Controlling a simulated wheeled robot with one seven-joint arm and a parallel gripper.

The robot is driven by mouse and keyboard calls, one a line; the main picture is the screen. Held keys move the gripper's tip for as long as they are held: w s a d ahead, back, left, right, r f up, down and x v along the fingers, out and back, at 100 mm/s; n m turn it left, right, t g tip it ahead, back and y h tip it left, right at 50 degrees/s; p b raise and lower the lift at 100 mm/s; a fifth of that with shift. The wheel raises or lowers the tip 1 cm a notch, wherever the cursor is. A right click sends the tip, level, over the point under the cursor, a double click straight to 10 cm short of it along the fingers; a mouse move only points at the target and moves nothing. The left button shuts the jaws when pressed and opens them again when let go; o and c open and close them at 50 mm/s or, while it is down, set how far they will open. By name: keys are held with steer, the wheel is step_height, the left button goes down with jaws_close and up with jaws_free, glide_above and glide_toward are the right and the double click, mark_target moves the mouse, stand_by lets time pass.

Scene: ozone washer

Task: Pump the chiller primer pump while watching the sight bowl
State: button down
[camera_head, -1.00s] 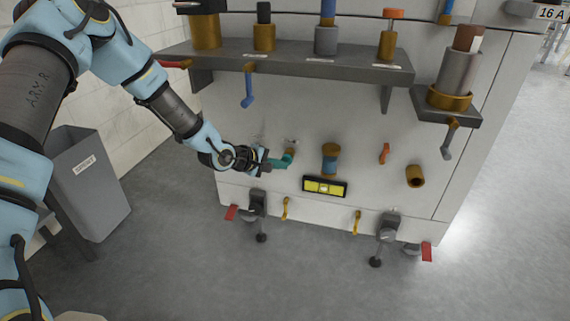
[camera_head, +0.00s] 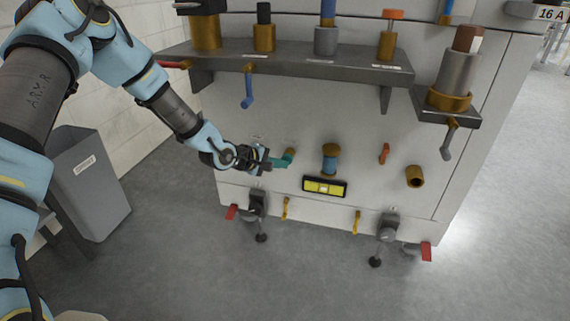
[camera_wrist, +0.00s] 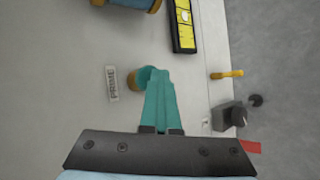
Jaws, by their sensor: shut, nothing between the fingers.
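My gripper (camera_head: 287,160) has teal fingers (camera_wrist: 159,95), pressed together with nothing between them. Their tips are at a small brass knob (camera_wrist: 133,80) on the white cabinet front, beside a label reading PRIME (camera_wrist: 111,84). In the head view the brass knob (camera_head: 291,151) shows just above the fingertips. The fingers partly hide it, and I cannot tell whether they touch it. A blue cylinder with brass ends (camera_head: 330,160), which looks like the sight bowl, stands to the right of my gripper. Only its lower edge (camera_wrist: 130,3) shows in the wrist view. I cannot make out its contents.
A yellow level gauge (camera_head: 324,187) sits below the cylinder. A grey shelf (camera_head: 300,66) with several fittings juts out above, with a blue lever (camera_head: 248,88) hanging under it. An orange handle (camera_head: 384,153) is further right. A grey bin (camera_head: 90,185) stands left.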

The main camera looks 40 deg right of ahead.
steer(key=shift+s+a+p, duration=0.3)
steer(key=shift+s+a, duration=0.1)
steer(key=shift+a, duration=0.25)
steer(key=shift+s+a+p, duration=0.3)
steer(key=shift+s+a, duration=0.05)
steer(key=shift+a, duration=0.25)
steer(key=shift+s+a+p, duration=0.25)
steer(key=shift+s+a, duration=0.2)
steer(key=shift+a, duration=0.25)
steer(key=shift+s+a+p, duration=0.25)
steer(key=shift+s+a, duration=0.2)
steer(key=shift+a, duration=0.25)
steer(key=shift+s+a+p, duration=0.25)
steer(key=shift+s+a, duration=0.2)
steer(key=shift+a, duration=0.25)
